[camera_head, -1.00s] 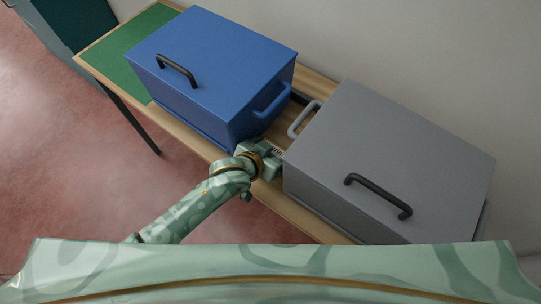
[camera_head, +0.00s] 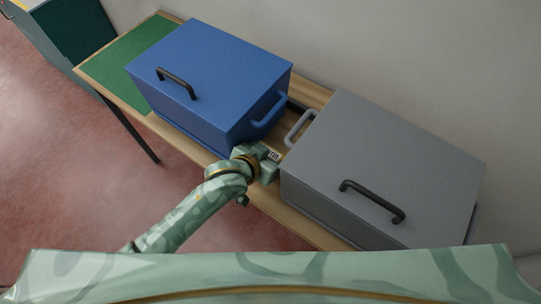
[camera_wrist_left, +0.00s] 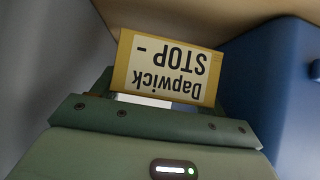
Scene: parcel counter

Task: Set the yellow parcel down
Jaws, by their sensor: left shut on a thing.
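The yellow parcel (camera_wrist_left: 166,67) shows in the left wrist view, with a pale label that reads "Dapwick STOP -" upside down. My left gripper (camera_wrist_left: 160,100) is shut on it. In the head view the left gripper (camera_head: 269,160) is in the gap between the blue box and the grey box, over the wooden counter (camera_head: 309,90). Only a small dark-marked pale patch shows at its jaws there; most of the parcel is hidden. I cannot tell whether the parcel touches the counter. My right gripper is in neither view.
The blue lidded box (camera_head: 215,68) stands left of the gripper, and the grey lidded box (camera_head: 390,160) stands close on its right. Both have handles, with side handles jutting into the gap. A green mat (camera_head: 118,72) covers the counter's left end. A dark green cabinet (camera_head: 75,40) stands beyond it.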

